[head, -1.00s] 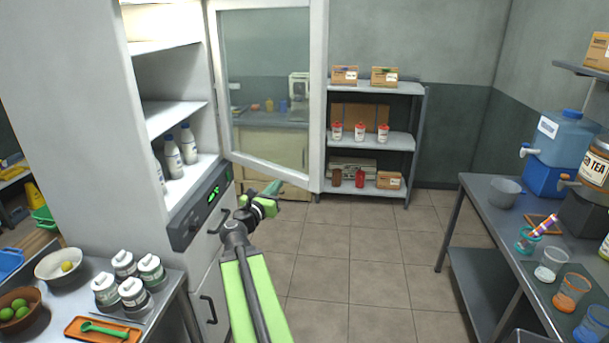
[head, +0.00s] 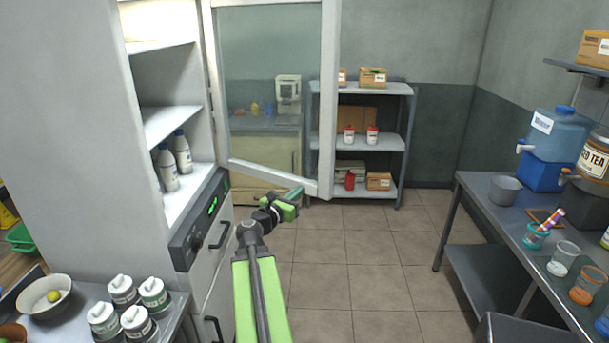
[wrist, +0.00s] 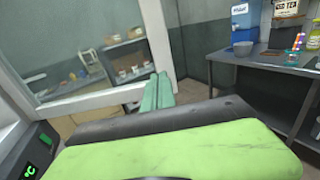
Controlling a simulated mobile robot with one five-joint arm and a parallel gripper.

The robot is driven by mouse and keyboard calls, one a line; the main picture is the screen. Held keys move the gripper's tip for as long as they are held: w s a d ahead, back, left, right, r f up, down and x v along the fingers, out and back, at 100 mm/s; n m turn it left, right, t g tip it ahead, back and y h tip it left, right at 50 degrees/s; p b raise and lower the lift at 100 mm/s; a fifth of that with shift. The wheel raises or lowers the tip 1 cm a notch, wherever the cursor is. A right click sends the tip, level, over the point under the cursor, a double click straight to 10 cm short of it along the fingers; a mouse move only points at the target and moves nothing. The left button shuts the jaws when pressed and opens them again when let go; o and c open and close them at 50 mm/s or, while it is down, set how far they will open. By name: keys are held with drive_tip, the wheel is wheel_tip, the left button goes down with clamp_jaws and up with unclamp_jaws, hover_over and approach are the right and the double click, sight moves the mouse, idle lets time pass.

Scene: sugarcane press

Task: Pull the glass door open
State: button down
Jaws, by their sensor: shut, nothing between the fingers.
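The glass door (head: 327,110) has a white frame and a clear pane. It stands swung open from the tall white fridge (head: 172,62), whose shelves show with white bottles (head: 183,152) on them. My gripper (head: 297,192) is shut and empty, close to the door's bottom rail near its free lower corner. I cannot tell whether it touches the door. In the wrist view the shut green fingers (wrist: 157,92) point toward the door's frame (wrist: 159,40), beside its free edge.
A shelf rack (head: 397,140) with boxes and red-capped jars stands behind the door. A metal table (head: 490,205) with cups and a drink dispenser (head: 560,135) is at right. A counter with several jars (head: 135,320) is front left. The tiled floor (head: 375,265) between is clear.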

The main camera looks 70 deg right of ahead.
sight(321, 171)
drive_tip(key=d, duration=0.4)
drive_tip(key=s+d, duration=0.1)
drive_tip(key=d, duration=0.8)
drive_tip(key=shift+s+d, duration=0.2)
drive_tip(key=shift+d, duration=0.2)
